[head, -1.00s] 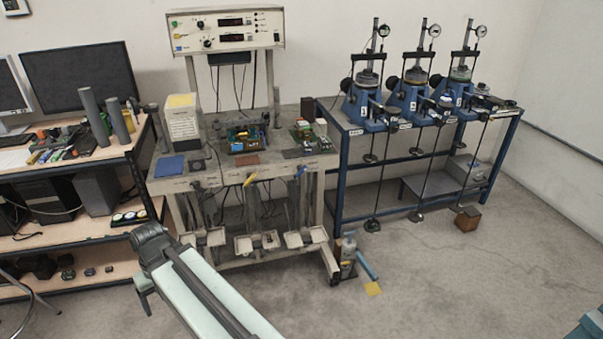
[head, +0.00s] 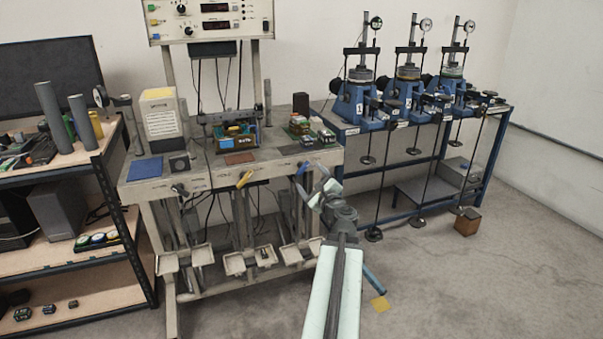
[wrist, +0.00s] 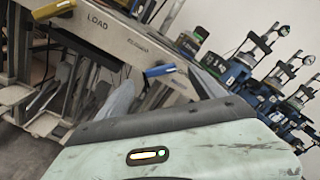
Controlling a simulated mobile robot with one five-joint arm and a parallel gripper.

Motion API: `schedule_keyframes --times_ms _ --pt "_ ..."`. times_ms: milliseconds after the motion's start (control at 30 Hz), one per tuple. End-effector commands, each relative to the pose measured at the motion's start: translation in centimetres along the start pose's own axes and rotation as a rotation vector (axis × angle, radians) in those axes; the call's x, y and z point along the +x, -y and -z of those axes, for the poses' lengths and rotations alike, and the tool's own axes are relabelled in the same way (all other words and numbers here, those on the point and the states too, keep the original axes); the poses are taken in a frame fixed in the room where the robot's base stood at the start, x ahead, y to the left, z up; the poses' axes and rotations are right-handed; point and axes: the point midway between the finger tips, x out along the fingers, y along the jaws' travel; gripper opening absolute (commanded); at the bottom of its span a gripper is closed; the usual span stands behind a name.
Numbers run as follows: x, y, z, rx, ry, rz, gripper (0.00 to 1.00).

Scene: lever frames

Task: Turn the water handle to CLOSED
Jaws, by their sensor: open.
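In the wrist view the yellow handle (wrist: 52,9) is near the LOAD label, and the blue handle (wrist: 160,70) appears between my fingertips. My gripper (head: 318,182) is open and empty at the bench's right front; I cannot tell how far the blue handle is from the fingers.
Small trays (head: 240,262) hang below the bench front. A blue-framed table (head: 435,150) with several blue presses (head: 405,95) stands to the right. A shelf unit (head: 70,240) stands at left. Open floor (head: 520,260) lies at right.

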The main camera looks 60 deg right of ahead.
Motion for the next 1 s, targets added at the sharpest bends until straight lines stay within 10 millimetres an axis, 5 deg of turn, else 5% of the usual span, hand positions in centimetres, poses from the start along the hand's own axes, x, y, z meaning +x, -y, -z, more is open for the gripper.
schedule_keyframes --times_ms 500,767,1000 --pt "7.4 0.3 0.3 -0.005 -0.002 0.0 0.78" --pt "7.7 0.2 0.2 -0.006 -0.003 0.0 0.78" --pt "7.6 0.2 0.2 -0.006 -0.003 0.0 0.16"
